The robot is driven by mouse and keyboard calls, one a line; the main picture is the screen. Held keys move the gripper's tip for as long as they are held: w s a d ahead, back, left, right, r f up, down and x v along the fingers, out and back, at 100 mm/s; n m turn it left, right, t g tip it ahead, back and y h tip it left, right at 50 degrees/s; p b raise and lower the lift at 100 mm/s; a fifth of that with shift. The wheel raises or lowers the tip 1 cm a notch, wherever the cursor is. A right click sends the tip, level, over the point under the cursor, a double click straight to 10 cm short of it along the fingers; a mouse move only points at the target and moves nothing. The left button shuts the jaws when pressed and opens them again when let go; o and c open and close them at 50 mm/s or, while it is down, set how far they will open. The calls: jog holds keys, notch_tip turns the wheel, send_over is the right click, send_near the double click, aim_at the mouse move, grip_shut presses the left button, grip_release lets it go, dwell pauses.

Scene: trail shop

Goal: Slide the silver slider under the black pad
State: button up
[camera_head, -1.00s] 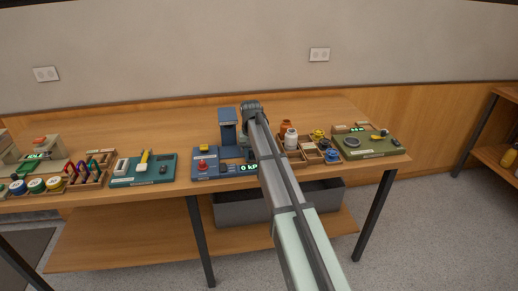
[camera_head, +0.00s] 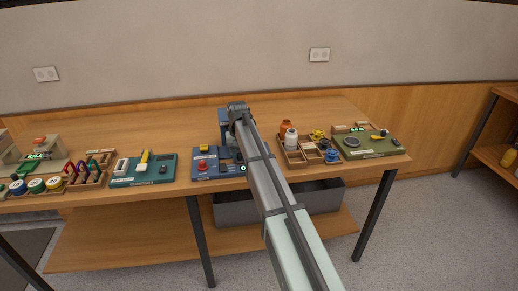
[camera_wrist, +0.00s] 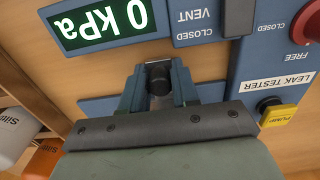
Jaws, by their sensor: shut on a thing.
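The blue leak tester (camera_head: 203,165) stands on the bench. It fills much of the wrist view, upside down, with its LEAK TESTER label (camera_wrist: 277,83). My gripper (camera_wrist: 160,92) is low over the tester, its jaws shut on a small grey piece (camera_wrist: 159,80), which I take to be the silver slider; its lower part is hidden. A dark upright block (camera_wrist: 238,18) is close beside it at upper right; I cannot tell if this is the black pad. In the head view my arm covers the jaws, the slider and most of the tester's upright.
The tester's 0 kPa display (camera_wrist: 103,18), red knob (camera_wrist: 308,22) and yellow PUMP button (camera_wrist: 279,116) surround the work spot. White (camera_wrist: 15,130) and orange (camera_wrist: 44,158) jars stand close by; they also show in a wooden tray (camera_head: 303,160). A green board (camera_head: 143,170) lies left.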

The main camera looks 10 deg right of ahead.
jog(key=shift+a, duration=1.55)
jog(key=o, duration=0.8)
jog(key=shift+r, duration=0.15)
notch_tip(320, 180, up, 7)
jog(key=shift+f, duration=0.15)
